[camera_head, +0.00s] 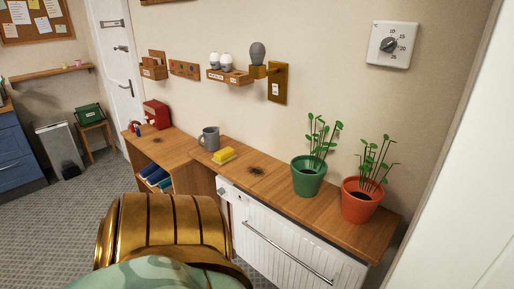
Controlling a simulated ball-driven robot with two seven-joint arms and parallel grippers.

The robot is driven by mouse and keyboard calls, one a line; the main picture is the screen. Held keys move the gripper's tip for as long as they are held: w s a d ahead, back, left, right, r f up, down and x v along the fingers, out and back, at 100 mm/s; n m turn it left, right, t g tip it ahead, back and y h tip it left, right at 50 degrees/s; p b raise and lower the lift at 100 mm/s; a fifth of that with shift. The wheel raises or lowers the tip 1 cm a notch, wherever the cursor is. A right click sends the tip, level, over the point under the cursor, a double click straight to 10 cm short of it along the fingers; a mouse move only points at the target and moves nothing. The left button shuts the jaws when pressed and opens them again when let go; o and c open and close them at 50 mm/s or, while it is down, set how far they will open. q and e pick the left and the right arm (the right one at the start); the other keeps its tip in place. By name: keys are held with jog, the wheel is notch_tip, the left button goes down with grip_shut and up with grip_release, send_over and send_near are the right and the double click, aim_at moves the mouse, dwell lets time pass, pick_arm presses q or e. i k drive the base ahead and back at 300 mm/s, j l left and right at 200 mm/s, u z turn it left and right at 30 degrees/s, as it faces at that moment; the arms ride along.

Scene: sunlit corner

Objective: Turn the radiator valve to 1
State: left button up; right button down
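The white radiator (272,222) stands under the wooden shelf at lower centre, with a long bar across its front. A small pale knob, which looks like the radiator valve (222,191), sits at its upper left end, just below the shelf's front edge. Its markings are too small to read, so I cannot tell its setting. Neither of my grippers is in view. A large gold and green rounded part, which seems to be mine, fills the bottom left of the view and hides the radiator's lower left side.
On the shelf (330,220) stand a green pot (308,180), an orange pot (360,205), a grey mug (210,139) and a yellow sponge (223,154). A dial thermostat (393,45) hangs on the wall above. Carpeted floor (50,220) is open at left.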

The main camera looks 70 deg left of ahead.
aim_at(221, 191)
jog(key=u, duration=1.9)
jog(key=j, duration=0.1)
jog(key=i, duration=0.05)
